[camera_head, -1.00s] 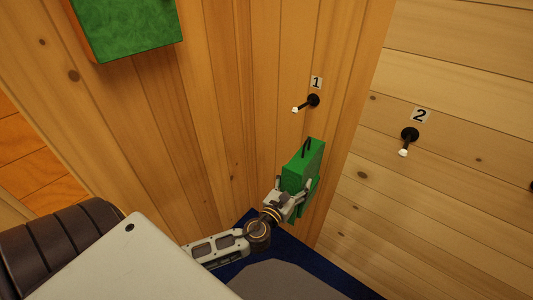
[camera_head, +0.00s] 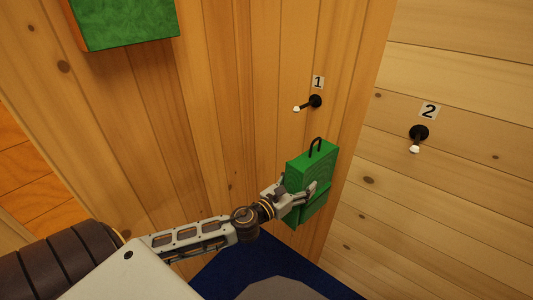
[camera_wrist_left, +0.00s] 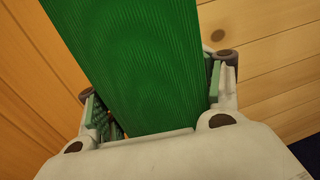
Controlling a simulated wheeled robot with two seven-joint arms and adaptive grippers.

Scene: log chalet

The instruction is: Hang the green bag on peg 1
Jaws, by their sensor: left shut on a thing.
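The green bag (camera_head: 312,170) is a boxy green block with a dark loop handle on top. My left gripper (camera_head: 299,192) is shut on its lower part and holds it roughly upright, slightly tilted, in front of the wood wall. In the left wrist view the bag (camera_wrist_left: 130,60) fills the middle between the two fingers of my left gripper (camera_wrist_left: 155,105). Peg 1 (camera_head: 307,104) is a black peg with a white tip under a label "1". The bag's handle is below peg 1 in the picture and apart from it. My right gripper is not in view.
Peg 2 (camera_head: 418,137), black with a white tip, is on the paler wall to the right. A green framed panel (camera_head: 125,20) is on the wall at upper left. A dark blue floor covering (camera_head: 245,265) lies below.

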